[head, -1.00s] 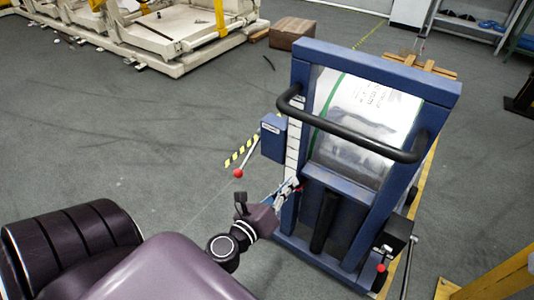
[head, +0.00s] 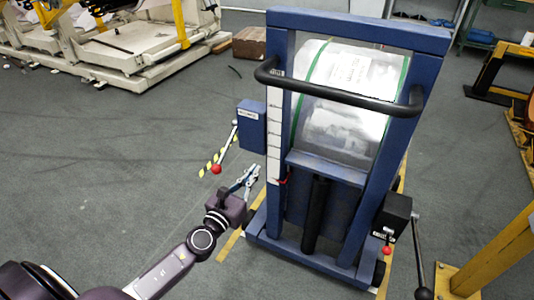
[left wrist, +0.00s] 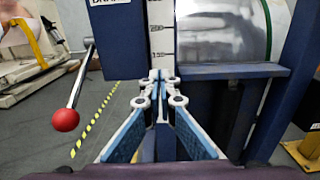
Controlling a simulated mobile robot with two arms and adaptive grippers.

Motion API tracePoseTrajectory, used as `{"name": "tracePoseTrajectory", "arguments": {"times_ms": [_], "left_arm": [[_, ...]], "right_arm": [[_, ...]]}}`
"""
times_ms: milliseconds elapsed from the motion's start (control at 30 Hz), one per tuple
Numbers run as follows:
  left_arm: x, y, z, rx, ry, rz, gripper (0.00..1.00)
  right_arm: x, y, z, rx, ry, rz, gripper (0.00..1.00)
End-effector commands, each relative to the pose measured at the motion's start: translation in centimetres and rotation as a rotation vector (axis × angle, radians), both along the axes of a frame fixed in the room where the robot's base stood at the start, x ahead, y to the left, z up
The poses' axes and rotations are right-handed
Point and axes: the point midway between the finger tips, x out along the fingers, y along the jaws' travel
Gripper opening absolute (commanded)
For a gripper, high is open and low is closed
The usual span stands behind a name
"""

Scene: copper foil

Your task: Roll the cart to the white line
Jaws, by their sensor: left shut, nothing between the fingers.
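The cart is a blue upright frame (head: 360,29) with a black push bar (head: 340,92) and a silver foil roll (head: 345,125) held in it. It stands upright on the floor, right of centre in the head view. My left gripper (head: 247,178) is shut and empty, just left of the cart's left post. In the left wrist view, its fingertips (left wrist: 160,78) meet in front of the post's white scale (left wrist: 161,30); I cannot tell whether they touch it. The red-knobbed lever (left wrist: 66,119) is left of them. My right gripper is out of view. I cannot make out the white line clearly.
Yellow floor tape (head: 232,240) runs by the cart's base. A pale machine (head: 120,50) and a cardboard box (head: 249,42) stand at the back left. A yellow stand (head: 500,255) is close on the right. Grey floor on the left is open.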

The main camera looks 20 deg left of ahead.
Motion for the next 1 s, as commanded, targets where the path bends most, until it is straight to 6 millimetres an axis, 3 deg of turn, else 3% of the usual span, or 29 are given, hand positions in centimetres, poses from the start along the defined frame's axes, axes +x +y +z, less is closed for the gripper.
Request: {"name": "tracePoseTrajectory", "arguments": {"times_ms": [300,500,700,1000], "left_arm": [[6.2,-0.2,0.1,-0.002,-0.002,0.000,0.00],[8.8,-0.3,0.0,-0.001,-0.001,-0.001,0.00],[9.9,-0.4,-0.1,-0.002,0.001,0.000,0.00],[10.0,-0.4,0.0,-0.002,0.001,-0.001,0.00]], "right_arm": [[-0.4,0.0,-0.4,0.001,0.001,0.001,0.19],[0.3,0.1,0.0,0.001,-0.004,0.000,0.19],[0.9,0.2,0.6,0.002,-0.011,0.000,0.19],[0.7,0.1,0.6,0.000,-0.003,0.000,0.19]]}}
